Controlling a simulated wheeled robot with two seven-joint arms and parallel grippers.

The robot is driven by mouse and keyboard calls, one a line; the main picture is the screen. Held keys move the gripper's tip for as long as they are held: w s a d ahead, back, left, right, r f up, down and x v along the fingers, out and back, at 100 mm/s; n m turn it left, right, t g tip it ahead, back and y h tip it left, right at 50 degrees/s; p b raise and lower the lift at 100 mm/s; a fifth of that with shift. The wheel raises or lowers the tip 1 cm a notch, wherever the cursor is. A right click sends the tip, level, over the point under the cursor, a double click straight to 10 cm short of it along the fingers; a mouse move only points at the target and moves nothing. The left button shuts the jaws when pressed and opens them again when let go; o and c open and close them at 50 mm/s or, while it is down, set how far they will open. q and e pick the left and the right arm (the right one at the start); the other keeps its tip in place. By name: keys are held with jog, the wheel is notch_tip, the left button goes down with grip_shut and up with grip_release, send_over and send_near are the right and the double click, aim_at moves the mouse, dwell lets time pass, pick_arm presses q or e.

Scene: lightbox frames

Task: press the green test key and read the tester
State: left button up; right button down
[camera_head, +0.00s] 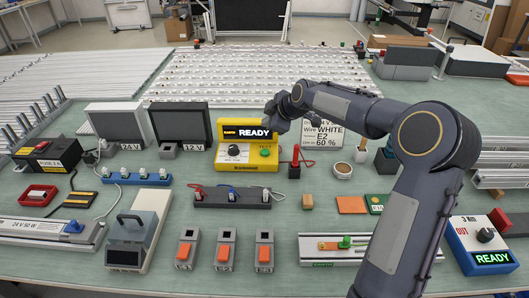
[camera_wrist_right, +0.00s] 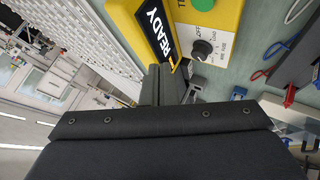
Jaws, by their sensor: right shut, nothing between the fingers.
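The yellow tester (camera_head: 221,153) stands at the middle of the bench, its dark display (camera_head: 247,132) reading READY. A black dial (camera_head: 234,151) sits on its front at left, and the green test key (camera_head: 265,152) at right. My right gripper (camera_head: 277,121) is shut and empty, over the tester's upper right, above the key. My left gripper is not in view.
A sign (camera_head: 322,134) reading WHITE, E2, 60 % stands right of the tester. A grey block with leads (camera_head: 232,198) lies in front. A blue-and-white box (camera_head: 481,243) at right also reads READY. Several orange-switched units (camera_head: 225,250) stand at the front.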

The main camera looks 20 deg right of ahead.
jog(key=b, duration=0.4)
send_over(268, 153)
notch_tip(268, 153, down, 7)
jog(key=shift+w+f, duration=0.1)
jog(key=shift+f+b, duration=0.6)
jog(key=shift+b, duration=0.25)
dwell(1.0)
jog(key=shift+f+b, duration=0.35)
jog(key=shift+b, duration=0.15)
jog(key=shift+f+b, duration=0.55)
jog(key=shift+f, duration=0.05)
dwell(0.5)
dwell(0.3)
jog(key=shift+r+p, duration=0.5)
jog(key=shift+r, duration=0.5)
